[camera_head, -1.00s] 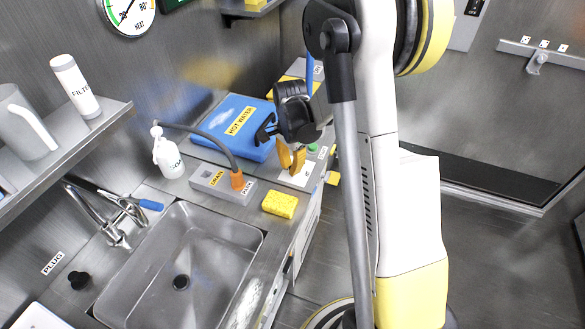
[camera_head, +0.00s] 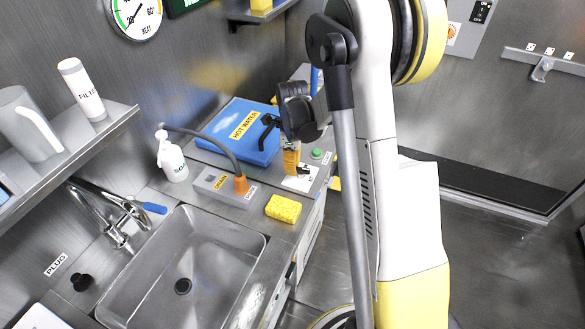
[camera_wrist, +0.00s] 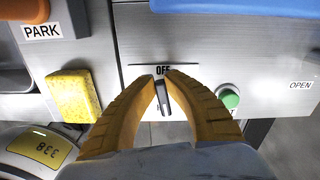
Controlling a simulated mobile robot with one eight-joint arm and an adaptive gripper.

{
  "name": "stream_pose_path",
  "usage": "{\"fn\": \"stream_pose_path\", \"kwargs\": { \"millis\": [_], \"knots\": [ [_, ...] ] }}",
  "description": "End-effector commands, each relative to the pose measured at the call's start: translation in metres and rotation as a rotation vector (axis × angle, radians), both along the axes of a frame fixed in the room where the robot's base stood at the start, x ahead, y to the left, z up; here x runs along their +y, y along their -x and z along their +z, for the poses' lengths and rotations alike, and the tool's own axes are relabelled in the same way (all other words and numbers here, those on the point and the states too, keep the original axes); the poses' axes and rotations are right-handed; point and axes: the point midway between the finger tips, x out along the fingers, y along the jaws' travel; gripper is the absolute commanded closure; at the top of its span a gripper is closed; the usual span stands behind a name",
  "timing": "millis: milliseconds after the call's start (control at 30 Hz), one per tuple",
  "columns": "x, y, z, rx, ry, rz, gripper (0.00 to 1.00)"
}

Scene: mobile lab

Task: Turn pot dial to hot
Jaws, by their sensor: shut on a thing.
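The pot dial (camera_wrist: 162,97) is a narrow dark bar on the metal panel (camera_wrist: 205,60), standing between my fingers in the wrist view. An "OFF" label (camera_wrist: 163,70) is just above it. The label to its right is mostly hidden by a finger, with only a final "T" showing. My gripper (camera_wrist: 162,78) has two orange ribbed fingers closed in on the dial from both sides. In the head view my gripper (camera_head: 291,172) points down at the white dial plate (camera_head: 301,182), where the dial itself is hidden. The blue "HOT WATER" lid (camera_head: 215,128) lies behind.
A green button (camera_wrist: 230,98) is just right of the fingers. A yellow sponge (camera_head: 283,208) lies to the left near the counter edge. The orange hose end (camera_head: 241,185) stands by "PARK". A soap bottle (camera_head: 172,157) and the sink (camera_head: 185,265) are farther left.

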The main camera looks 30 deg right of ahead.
Motion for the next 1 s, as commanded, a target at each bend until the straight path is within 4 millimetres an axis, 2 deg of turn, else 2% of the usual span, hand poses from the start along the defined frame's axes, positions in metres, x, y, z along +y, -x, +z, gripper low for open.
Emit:
{"fn": "stream_pose_path", "kwargs": {
  "millis": [400,933,967,1000],
  "knots": [
    [-0.0037,-0.0027,-0.0004,0.001,0.001,-0.172,1.0],
    [-0.0042,-0.003,-0.0004,0.001,0.001,-0.192,1.0],
    [-0.0042,-0.003,-0.0004,0.001,0.001,-0.192,0.78],
    [-0.0042,-0.003,-0.0003,0.001,0.001,-0.192,0.66]
  ]
}}
